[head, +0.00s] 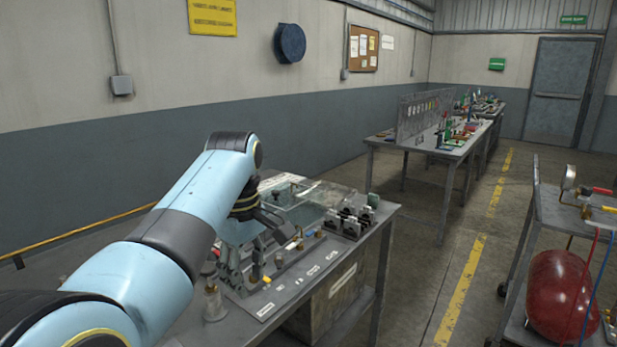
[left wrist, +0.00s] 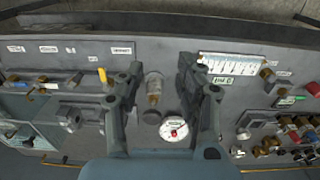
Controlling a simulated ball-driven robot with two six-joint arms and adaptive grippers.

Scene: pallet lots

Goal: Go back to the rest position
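My left gripper (head: 252,255) is at the end of my light blue arm, pointing down over a grey workbench (head: 388,211) in the head view. In the left wrist view the two dark fingers of this gripper (left wrist: 160,68) stand wide apart. Nothing is held between them. A brass-coloured fitting (left wrist: 153,88) and a small round gauge with a white face (left wrist: 174,129) show in the gap between the fingers. I cannot tell how far above the bench the fingertips are. My right gripper is in neither view.
The bench carries a clear cover (head: 325,193), several black clamp-like parts (head: 350,219) and a labelled strip with fittings. A cart with a red tank (head: 562,295) stands at the right. Another bench (head: 455,150) stands farther back. The floor between bench and cart is clear.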

